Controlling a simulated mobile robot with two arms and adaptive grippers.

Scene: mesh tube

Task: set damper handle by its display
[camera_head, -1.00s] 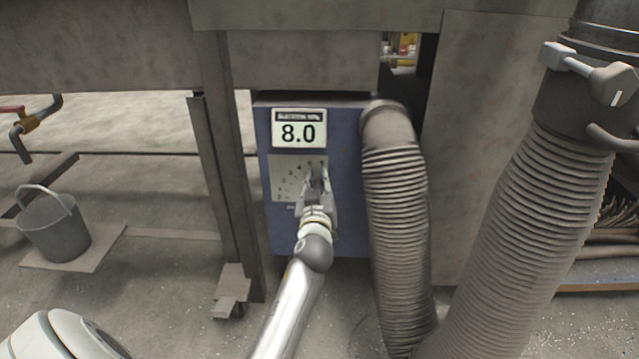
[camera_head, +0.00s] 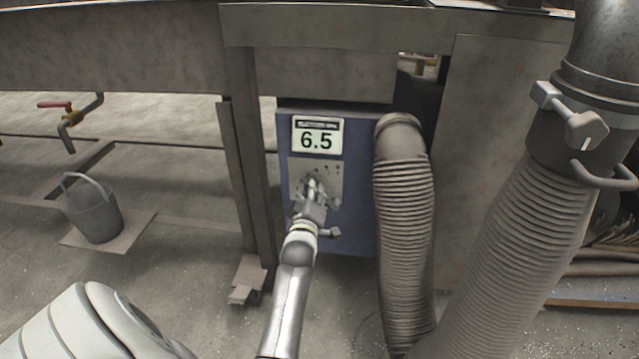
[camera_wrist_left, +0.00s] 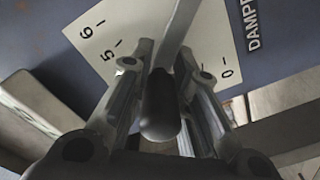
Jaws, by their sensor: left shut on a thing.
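The blue box (camera_head: 352,210) stands under the bench frame. Its display (camera_head: 318,136) reads 6.5. Below the display is a pale scale plate (camera_head: 332,171), whose marks are partly covered by my gripper. In the left wrist view, the damper handle (camera_wrist_left: 160,108) is a grey lever with a dark rounded grip, standing out from the plate between my fingers. The numbers 5, 6 and 0 and part of a "DAMPER" label show around it. My left gripper (camera_head: 314,186) is shut on the handle, with a finger on each side. My right gripper is not in view.
A ribbed hose (camera_head: 402,220) runs down the box's right side. A larger ribbed duct (camera_head: 520,240) with a grey lever (camera_head: 582,130) stands farther right. A bench leg (camera_head: 243,180) is close on the left. A bucket (camera_head: 95,212) stands at far left.

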